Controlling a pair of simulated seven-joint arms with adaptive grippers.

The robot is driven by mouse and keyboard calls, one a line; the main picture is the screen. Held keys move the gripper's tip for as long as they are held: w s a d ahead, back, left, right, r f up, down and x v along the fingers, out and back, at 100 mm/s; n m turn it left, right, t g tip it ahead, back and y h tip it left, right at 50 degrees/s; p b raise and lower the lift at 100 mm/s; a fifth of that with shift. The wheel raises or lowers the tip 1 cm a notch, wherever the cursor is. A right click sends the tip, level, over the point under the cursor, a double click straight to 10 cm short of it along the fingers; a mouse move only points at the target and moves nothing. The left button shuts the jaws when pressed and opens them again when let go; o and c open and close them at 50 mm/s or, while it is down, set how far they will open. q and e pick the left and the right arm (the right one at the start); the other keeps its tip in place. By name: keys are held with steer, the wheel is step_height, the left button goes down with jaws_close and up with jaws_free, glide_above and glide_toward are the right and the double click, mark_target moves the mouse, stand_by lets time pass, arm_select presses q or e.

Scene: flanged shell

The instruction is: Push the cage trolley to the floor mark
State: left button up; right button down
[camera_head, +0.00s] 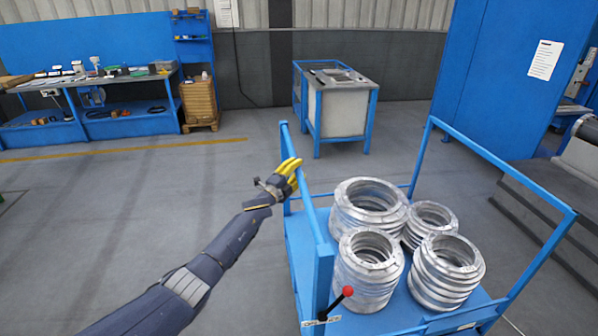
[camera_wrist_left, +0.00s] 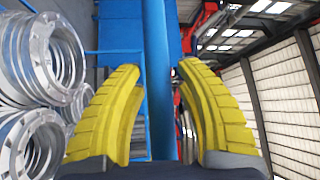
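The blue cage trolley (camera_head: 319,262) stands at the lower right of the head view, with blue tube rails on its sides. It carries several stacks of ribbed silver metal rings (camera_head: 368,205), which also show at the left of the left wrist view (camera_wrist_left: 48,55). My left gripper (camera_head: 294,168) is at the trolley's left rail. In the left wrist view its yellow fingers (camera_wrist_left: 160,72) are spread on either side of a blue bar (camera_wrist_left: 161,110), with gaps visible. I cannot tell if they touch it. My right gripper is out of view. No floor mark is clearly identifiable.
A yellow floor line (camera_head: 150,149) crosses the left. A blue-framed grey cabinet (camera_head: 343,108) stands beyond the trolley. A blue workbench (camera_head: 125,125) is at the back left, and a tall blue panel (camera_head: 497,70) at the right. The grey floor left of the trolley is clear.

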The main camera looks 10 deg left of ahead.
arm_select(q)
steer(key=shift+o, duration=1)
steer(key=shift+d, duration=0.35)
steer(key=shift+s+f, duration=0.1)
steer(key=shift+s, duration=0.05)
steer(key=v, duration=1.1)
steer(key=shift+s, duration=0.35)
